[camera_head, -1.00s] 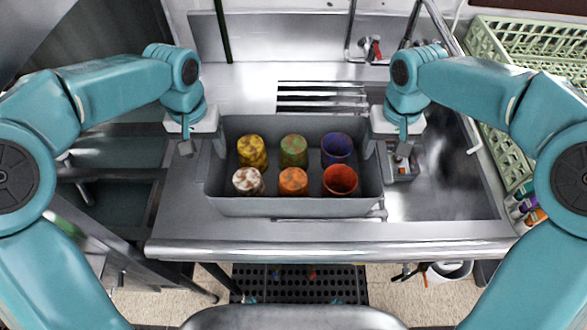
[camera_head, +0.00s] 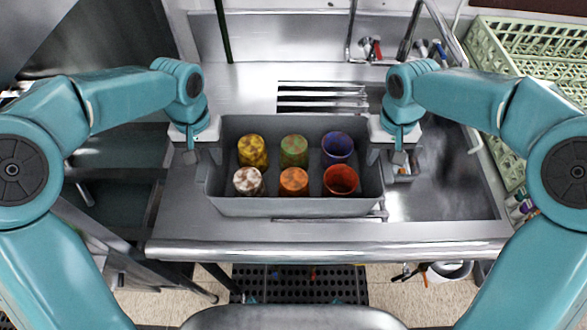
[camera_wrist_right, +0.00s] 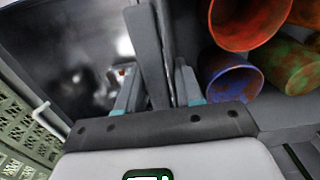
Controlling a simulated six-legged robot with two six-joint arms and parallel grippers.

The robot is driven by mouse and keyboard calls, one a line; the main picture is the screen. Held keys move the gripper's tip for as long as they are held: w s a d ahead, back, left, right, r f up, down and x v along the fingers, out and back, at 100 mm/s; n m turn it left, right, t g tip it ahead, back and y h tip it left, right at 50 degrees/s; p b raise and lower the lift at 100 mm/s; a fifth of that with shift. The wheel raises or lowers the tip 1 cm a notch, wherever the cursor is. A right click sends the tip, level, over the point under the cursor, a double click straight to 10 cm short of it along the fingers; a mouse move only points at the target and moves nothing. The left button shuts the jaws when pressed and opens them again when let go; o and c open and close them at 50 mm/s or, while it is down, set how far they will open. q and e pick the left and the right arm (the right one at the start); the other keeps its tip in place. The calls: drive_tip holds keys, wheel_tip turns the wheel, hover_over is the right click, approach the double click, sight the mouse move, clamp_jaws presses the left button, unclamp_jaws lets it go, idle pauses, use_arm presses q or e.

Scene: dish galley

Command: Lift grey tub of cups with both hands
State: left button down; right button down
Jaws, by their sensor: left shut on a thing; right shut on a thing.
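The grey tub (camera_head: 290,207) sits on the steel counter in the head view. Inside stand several cups: a yellow cup (camera_head: 252,151), a green cup (camera_head: 293,151), a blue cup (camera_head: 337,147), a white-and-brown cup (camera_head: 248,181), an orange cup (camera_head: 293,181) and a red cup (camera_head: 340,180). My left gripper (camera_head: 204,155) is shut on the tub's left wall. My right gripper (camera_head: 385,156) is shut on its right wall. In the right wrist view the wall (camera_wrist_right: 150,55) runs between the fingers of the right gripper (camera_wrist_right: 157,90), with the blue cup (camera_wrist_right: 232,78) beside it.
Green racks (camera_head: 520,45) stand at the right. The counter's front edge (camera_head: 330,250) is clear. A tap (camera_head: 372,48) is behind.

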use_arm(q)
drive_tip(key=shift+d+r, duration=0.1)
drive_tip(key=shift+d, duration=0.05)
use_arm(e)
drive_tip(key=shift+a+r, duration=0.1)
